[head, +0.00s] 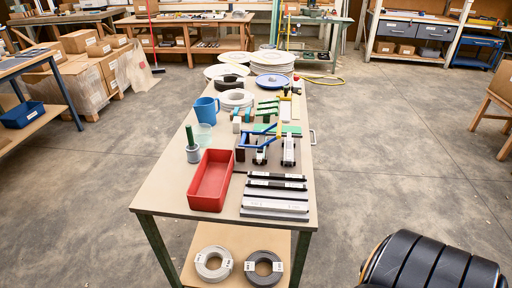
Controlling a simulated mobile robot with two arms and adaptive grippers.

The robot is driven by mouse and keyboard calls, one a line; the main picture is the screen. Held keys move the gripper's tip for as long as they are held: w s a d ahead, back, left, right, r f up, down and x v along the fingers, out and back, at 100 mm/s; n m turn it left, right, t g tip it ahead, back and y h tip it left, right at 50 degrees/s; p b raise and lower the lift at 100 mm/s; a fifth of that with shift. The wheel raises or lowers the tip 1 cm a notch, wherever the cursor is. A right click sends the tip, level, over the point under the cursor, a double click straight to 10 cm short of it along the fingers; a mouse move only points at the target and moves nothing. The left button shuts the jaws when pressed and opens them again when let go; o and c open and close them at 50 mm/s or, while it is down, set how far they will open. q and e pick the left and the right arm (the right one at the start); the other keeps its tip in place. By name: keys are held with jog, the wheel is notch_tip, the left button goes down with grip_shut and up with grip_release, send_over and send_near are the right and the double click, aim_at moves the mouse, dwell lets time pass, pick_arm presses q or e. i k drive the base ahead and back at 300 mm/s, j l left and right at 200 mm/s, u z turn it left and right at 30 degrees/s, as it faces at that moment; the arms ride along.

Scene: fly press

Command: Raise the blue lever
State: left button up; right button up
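A blue lever-like frame (262,133) sits on the right half of the long workbench, in the head view. Its blue bars run low, with one slanting up to the right. It is small here, so its exact angle is hard to tell. Green bars (267,108) lie just behind it, and dark and white parts (288,152) stand at its front right. Neither of my grippers shows in this view.
On the workbench (170,190), a red tray (211,180), a blue mug (206,109) and a green-handled tool (191,145) stand left. Dark and grey bars (275,197) lie at the front right. Stacked discs (271,60) stand behind. Open floor (400,160) lies to the right.

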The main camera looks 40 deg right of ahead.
aim_at(260, 147)
jog(key=z, duration=1.45)
